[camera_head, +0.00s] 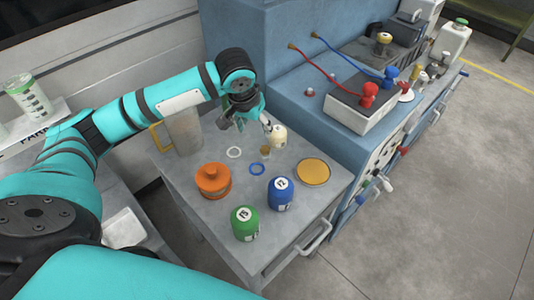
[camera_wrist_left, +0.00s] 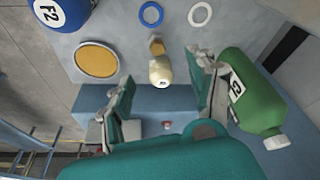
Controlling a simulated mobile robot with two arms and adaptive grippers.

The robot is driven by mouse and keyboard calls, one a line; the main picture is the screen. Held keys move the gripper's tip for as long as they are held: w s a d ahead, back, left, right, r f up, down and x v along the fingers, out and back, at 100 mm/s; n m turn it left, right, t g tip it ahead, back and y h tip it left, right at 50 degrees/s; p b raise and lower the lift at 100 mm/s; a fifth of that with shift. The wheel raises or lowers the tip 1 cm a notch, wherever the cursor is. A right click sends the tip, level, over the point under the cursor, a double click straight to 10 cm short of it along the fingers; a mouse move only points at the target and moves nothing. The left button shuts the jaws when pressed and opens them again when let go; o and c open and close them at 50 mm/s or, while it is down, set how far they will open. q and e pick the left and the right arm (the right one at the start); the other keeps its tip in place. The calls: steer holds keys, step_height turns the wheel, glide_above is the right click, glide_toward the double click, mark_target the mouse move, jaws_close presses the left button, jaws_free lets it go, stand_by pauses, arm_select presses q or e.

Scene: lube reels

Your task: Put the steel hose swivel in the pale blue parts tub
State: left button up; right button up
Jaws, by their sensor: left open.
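My left gripper (camera_head: 246,124) is open above the far side of the grey table (camera_head: 190,176). A small brown-topped fitting (camera_head: 265,152) stands by the bottle. I cannot make out a steel hose swivel or a pale blue parts tub with certainty. My right gripper is not in view.
On the table are an orange lidded pot (camera_head: 213,181), a green jar (camera_head: 245,223), a blue jar (camera_head: 280,194), an amber disc (camera_head: 313,172), blue (camera_head: 257,169) and white (camera_head: 234,152) rings and a steel jug (camera_head: 184,131). A green bottle (camera_wrist_left: 250,92) is close to one finger.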

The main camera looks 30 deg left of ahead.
arm_select(q)
steer(key=p, duration=0.1)
glide_toward(265, 149)
steer(key=x, duration=0.5)
steer(key=shift+s+a+f, duration=0.15)
steer(key=shift+a, duration=0.1)
steer(key=shift+d+p+x, duration=0.15)
steer(key=shift+p+x, duration=0.1)
steer(key=shift+x, duration=1.3)
steer(key=shift+d+p+x, duration=0.1)
steer(key=shift+p+x, duration=0.15)
steer(key=shift+x, duration=1.25)
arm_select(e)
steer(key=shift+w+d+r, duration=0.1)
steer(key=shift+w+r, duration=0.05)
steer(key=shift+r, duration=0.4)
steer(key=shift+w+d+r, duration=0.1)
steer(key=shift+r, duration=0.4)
arm_select(q)
steer(key=shift+c, duration=1.1)
jaws_close()
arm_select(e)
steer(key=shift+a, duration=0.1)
